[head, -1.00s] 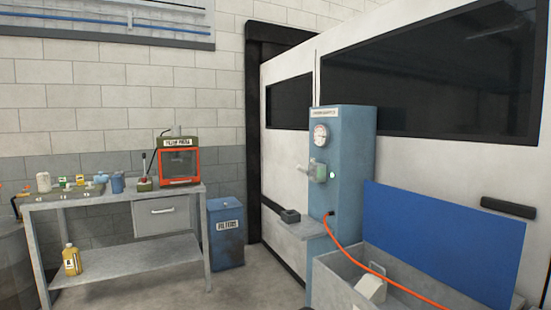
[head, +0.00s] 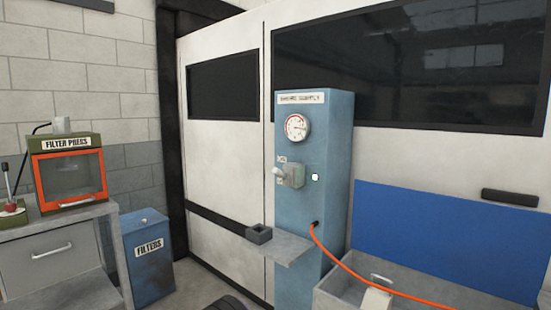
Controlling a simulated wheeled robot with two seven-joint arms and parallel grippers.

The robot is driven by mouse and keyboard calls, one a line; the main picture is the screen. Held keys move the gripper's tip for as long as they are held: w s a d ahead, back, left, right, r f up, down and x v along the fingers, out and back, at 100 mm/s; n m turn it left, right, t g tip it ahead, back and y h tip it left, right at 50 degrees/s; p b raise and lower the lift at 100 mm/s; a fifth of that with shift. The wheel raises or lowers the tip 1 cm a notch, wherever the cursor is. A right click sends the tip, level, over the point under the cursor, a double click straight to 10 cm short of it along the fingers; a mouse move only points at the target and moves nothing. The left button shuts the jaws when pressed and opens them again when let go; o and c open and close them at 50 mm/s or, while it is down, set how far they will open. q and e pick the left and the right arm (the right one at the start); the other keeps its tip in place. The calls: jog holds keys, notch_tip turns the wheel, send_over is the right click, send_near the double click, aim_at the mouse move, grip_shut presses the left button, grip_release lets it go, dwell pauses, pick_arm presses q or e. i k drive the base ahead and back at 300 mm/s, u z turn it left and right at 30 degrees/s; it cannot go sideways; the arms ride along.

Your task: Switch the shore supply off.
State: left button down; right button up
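The shore supply (head: 338,130) is a tall blue cabinet with a label across its top, standing against the white vehicle or cabin wall. It carries a round gauge (head: 297,127) and, below that, a grey switch handle (head: 293,174) with small plates at its left. A small light (head: 315,177) glows pale green-white to the right of the switch. An orange cable (head: 335,257) leaves the cabinet low on its front. Neither of my grippers shows in the head view.
A blue filters bin (head: 148,262) and a bench with a filter press (head: 68,172) are at left.

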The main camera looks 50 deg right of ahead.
aim_at(278, 173)
jog(key=z, duration=0.65)
jog(key=i, duration=0.85)
jog(key=z, duration=1.3)
jog(key=i, duration=0.45)
jog(key=z, duration=0.45)
